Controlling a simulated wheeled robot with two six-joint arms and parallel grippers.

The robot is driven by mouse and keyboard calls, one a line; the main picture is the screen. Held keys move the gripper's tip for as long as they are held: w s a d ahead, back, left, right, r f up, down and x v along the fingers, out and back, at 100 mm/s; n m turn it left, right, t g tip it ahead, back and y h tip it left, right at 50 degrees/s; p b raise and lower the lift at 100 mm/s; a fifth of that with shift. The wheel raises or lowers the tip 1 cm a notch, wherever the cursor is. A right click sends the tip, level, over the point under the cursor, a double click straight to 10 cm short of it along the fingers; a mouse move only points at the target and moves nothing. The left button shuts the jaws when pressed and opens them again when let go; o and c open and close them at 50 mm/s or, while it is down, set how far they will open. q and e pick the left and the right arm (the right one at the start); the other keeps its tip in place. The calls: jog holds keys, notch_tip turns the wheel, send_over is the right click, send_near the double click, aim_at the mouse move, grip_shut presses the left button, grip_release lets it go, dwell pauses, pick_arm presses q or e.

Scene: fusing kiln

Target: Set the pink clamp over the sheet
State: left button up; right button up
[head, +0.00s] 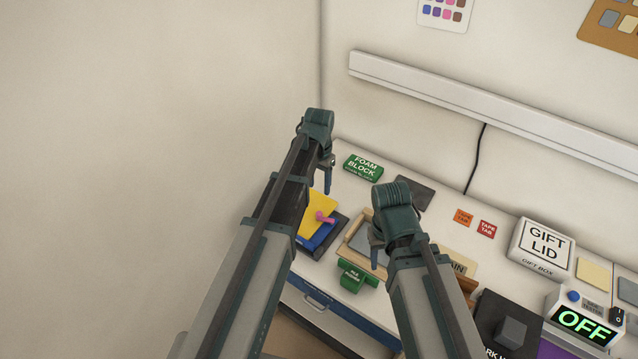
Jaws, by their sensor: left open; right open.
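The small pink clamp (322,217) is at the left of the bench, where a yellow piece (318,203) meets a blue piece (318,238). I cannot tell whether it rests on them or stands just over them, or which piece is the sheet. Both pieces lie on a dark base, partly hidden by my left arm. My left gripper (326,180) is open, with its fingers pointing down above and behind the clamp, apart from it in the picture. My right gripper (377,254) is open over a wooden-framed grey tray (358,240), with nothing seen in it.
A green foam block (363,168) and a dark grey plate (414,191) lie at the back. A green labelled block (352,277) is by the front edge. Orange and red tape tabs (464,217) and a gift lid box (542,247) stand right. A wall borders the left.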

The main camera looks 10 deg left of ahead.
aim_at(319, 213)
pick_arm(q)
jog(key=shift+m, duration=0.4)
notch_tip(319, 213, down, 13)
jog(key=b, duration=1.3)
jog(key=shift+w+f, duration=0.15)
pick_arm(e)
notch_tip(319, 213, down, 13)
jog(key=shift+f, duration=0.2)
jog(key=shift+r, duration=0.1)
pick_arm(q)
grip_shut()
